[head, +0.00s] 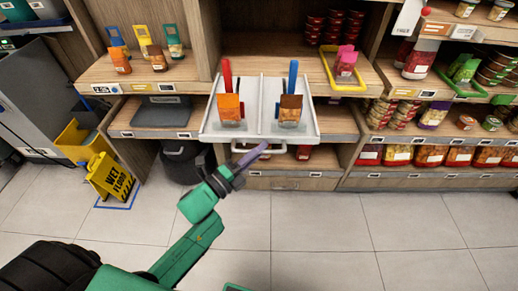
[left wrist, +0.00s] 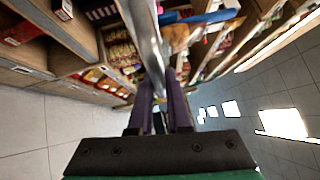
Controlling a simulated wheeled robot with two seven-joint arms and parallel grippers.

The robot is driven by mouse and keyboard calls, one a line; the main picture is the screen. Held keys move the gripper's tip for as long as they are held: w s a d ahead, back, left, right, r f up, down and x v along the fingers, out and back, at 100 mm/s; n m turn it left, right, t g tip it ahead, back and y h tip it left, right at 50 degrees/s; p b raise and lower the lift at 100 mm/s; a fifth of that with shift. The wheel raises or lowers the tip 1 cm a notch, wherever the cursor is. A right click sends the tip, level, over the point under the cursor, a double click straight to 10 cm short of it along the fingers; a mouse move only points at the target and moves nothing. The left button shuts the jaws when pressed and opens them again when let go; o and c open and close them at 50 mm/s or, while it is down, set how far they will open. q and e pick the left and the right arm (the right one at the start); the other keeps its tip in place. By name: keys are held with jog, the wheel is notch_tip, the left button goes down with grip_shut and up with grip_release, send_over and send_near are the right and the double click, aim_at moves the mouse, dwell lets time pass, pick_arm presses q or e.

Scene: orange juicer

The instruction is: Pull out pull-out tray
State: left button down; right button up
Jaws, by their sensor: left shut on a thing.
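The pull-out tray (head: 261,104) is pale grey with two compartments. It sticks out from the shelf unit in the head view. An orange item with a red upright piece (head: 230,105) stands in its left compartment. A brown-and-orange item with a blue upright piece (head: 290,107) stands in its right one. A white handle (head: 242,149) runs along the tray's front. My left gripper (head: 258,150) reaches up to this handle and is shut on it. In the left wrist view its purple fingers (left wrist: 160,105) close around a pale strip (left wrist: 146,40). My right gripper is out of view.
Stocked shelves flank the tray, with a yellow tray (head: 344,84) to its right. A yellow wet-floor sign (head: 110,178) and a dark bin (head: 187,161) stand at the left. The tiled floor (head: 330,225) in front is clear.

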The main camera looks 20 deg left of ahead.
pick_arm(q)
jog(key=shift+f, duration=0.15)
jog(key=c, duration=0.9)
grip_release()
jog(key=shift+o, duration=0.2)
jog(key=b+v, duration=0.1)
jog(key=v, duration=1.3)
jog(key=shift+s+b, duration=0.25)
jog(key=shift+b, duration=0.1)
jog(key=shift+a, duration=0.1)
